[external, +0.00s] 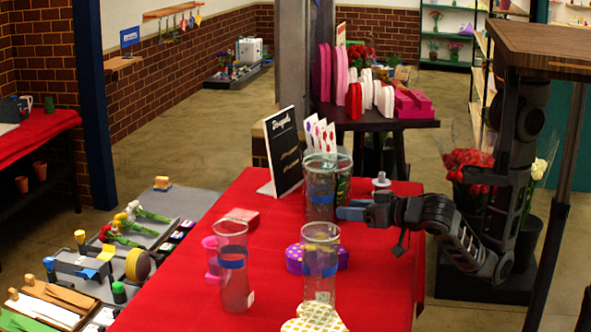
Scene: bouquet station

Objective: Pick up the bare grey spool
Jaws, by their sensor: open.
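A small pale grey spool (381,181) with no ribbon visible on it stands upright near the right edge of the red-covered table (385,275). Its lower part is partly hidden by my arm. My gripper (346,213) reaches in from the right, low over the table, pointing left. Its tips are just right of the tall glass vase at the back, and the spool shows behind my wrist. My gripper is open, with nothing seen held in it. I cannot tell its exact height or whether it touches the vase.
Glass vases with blue bands stand at the back (320,185), left (233,265) and front (320,262).

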